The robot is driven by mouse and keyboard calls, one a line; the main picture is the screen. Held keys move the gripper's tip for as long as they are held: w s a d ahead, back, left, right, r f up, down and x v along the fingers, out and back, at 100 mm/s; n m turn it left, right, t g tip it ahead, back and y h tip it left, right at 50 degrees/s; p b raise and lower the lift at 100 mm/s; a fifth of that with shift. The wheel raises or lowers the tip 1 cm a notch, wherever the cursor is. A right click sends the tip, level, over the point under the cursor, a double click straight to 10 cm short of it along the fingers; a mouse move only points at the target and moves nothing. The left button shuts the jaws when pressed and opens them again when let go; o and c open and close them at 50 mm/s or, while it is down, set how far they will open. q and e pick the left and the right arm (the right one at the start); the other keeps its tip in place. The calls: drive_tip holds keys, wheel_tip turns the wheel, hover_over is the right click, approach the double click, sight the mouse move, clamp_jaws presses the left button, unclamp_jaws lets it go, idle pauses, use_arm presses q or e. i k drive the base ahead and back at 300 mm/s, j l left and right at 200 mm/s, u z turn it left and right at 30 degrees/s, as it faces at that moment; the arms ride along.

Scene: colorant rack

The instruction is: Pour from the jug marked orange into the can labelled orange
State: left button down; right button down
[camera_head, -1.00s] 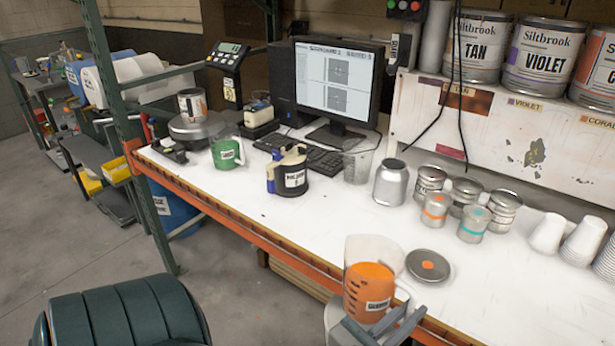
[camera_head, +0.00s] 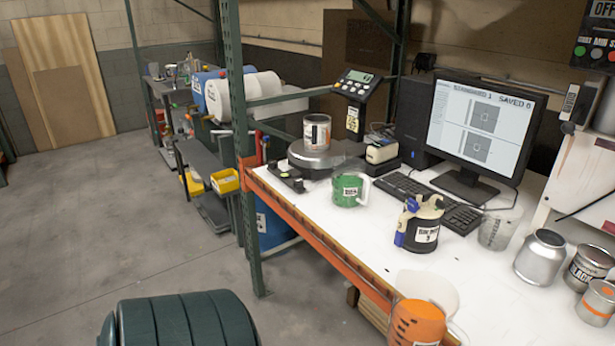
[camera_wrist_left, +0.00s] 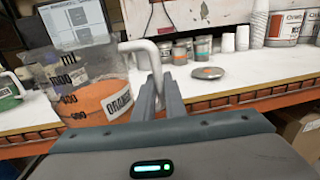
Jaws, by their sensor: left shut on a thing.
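The jug marked orange (camera_head: 418,322) is clear with orange liquid, low in the head view and cut by the bottom edge. In the left wrist view the jug (camera_wrist_left: 92,85) shows its ORANGE label and stands roughly upright. My left gripper (camera_wrist_left: 165,92) is shut on the jug's white handle (camera_wrist_left: 146,52). A can (camera_head: 317,130) with a pale label and some orange stands on the round scale; I cannot read its label. A small silver can with an orange band (camera_head: 597,303) stands at the right edge. My right gripper is out of view.
A green jug (camera_head: 348,188), a dark jug (camera_head: 424,222), a clear cup (camera_head: 495,230) and an open silver can (camera_head: 540,256) stand on the white bench (camera_head: 330,222). The scale (camera_head: 318,156) is at its left end. A green upright post (camera_head: 240,150) stands at that end.

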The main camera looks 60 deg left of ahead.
sight(317, 128)
drive_tip(key=j+u, duration=0.2)
drive_tip(key=j, duration=0.35)
drive_tip(key=j+u, duration=0.15)
drive_tip(key=j, duration=0.45)
drive_tip(key=j+u, duration=0.2)
drive_tip(key=j, duration=0.4)
drive_tip(key=i+j+u, duration=0.15)
drive_tip(key=j, duration=0.4)
drive_tip(key=j+u, duration=0.2)
drive_tip(key=j, duration=0.35)
drive_tip(key=i, duration=0.05)
